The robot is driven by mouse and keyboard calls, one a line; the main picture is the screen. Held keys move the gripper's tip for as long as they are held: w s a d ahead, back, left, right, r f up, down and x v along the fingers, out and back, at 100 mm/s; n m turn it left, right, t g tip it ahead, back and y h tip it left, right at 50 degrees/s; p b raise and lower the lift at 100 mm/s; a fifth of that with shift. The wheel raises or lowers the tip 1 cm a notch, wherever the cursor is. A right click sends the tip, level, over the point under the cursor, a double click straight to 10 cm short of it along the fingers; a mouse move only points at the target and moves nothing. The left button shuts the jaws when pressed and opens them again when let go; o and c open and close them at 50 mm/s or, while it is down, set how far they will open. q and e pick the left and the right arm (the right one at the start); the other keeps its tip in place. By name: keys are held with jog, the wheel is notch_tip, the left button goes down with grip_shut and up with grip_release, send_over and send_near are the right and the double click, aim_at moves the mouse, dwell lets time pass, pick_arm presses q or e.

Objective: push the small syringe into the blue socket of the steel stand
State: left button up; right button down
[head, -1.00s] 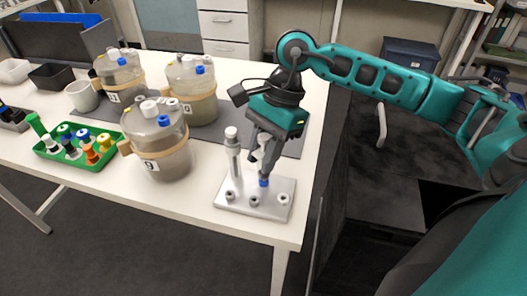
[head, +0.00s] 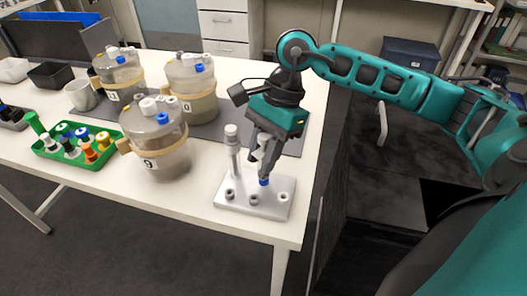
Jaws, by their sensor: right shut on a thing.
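The steel stand (head: 246,207) lies flat near the table's front right corner, with several grey sockets along its front. The blue socket (head: 264,182) is on its rear right part, just under my right gripper. My right gripper (head: 262,167) points down and is shut on the small syringe (head: 261,150), a pale upright piece partly hidden by the fingers. Its lower end is over or in the blue socket; I cannot tell how deep. A larger syringe (head: 233,150) stands upright in the stand to the left. My left gripper is out of view.
Several lidded vessels (head: 166,160) with tan bands stand left of the stand, partly on a dark mat (head: 207,134). The table front is clear.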

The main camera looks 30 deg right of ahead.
jog(key=shift+f, duration=0.15)
jog(key=c, duration=0.8)
grip_release()
jog(key=s+v, duration=0.1)
jog(key=v, duration=1.2)
jog(key=shift+w, duration=0.45)
jog(key=shift+a+f, duration=0.1)
